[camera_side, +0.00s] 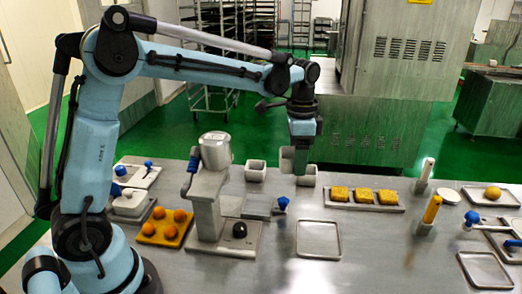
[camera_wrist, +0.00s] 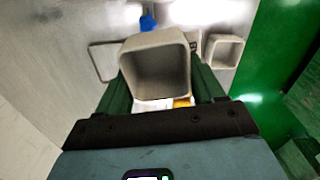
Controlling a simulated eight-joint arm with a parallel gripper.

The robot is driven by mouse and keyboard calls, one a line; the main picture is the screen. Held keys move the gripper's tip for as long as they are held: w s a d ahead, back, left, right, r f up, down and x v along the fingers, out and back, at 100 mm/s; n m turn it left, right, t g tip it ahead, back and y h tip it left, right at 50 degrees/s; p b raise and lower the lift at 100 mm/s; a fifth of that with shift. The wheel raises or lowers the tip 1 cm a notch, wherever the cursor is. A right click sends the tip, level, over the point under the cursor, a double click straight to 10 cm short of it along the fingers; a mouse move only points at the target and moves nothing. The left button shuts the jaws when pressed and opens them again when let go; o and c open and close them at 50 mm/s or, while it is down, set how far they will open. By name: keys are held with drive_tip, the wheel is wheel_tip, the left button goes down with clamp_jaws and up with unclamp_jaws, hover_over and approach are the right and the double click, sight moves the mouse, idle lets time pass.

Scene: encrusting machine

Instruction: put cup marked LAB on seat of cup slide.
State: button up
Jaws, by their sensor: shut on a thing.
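My gripper (camera_side: 301,161) is shut on a grey square cup (camera_side: 308,178) near the back edge of the table. In the wrist view the held cup (camera_wrist: 156,70) is between the green fingers (camera_wrist: 160,92), with its open mouth toward the camera. I cannot read a mark on it. Whether its base touches the table is unclear. A second grey cup (camera_side: 255,171) stands to the left, also in the wrist view (camera_wrist: 224,50). The cup slide (camera_side: 258,207), a grey plate with a blue knob (camera_side: 281,203), lies left and nearer the front; its seat is not clear.
A yellow tray (camera_side: 162,241) holds several orange balls. A tray of yellow blocks (camera_side: 354,195) and upright handles are to the right. An empty tray (camera_side: 318,239) lies in front.

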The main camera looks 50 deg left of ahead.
drive_tip(key=shift+w+f+m, duration=0.6)
drive_tip(key=shift+w+f, duration=0.05)
drive_tip(key=shift+w, duration=0.2)
drive_tip(key=shift+w+a+f, duration=0.15)
drive_tip(key=shift+f, duration=0.1)
hover_over(282, 180)
wheel_tip(282, 180, down, 7)
drive_tip(key=shift+r, duration=0.1)
drive_tip(key=shift+f, duration=2.05)
drive_tip(key=shift+f, duration=0.15)
drive_tip(key=o, duration=1.1)
wheel_tip(282, 180, up, 12)
drive_tip(key=shift+r, duration=0.2)
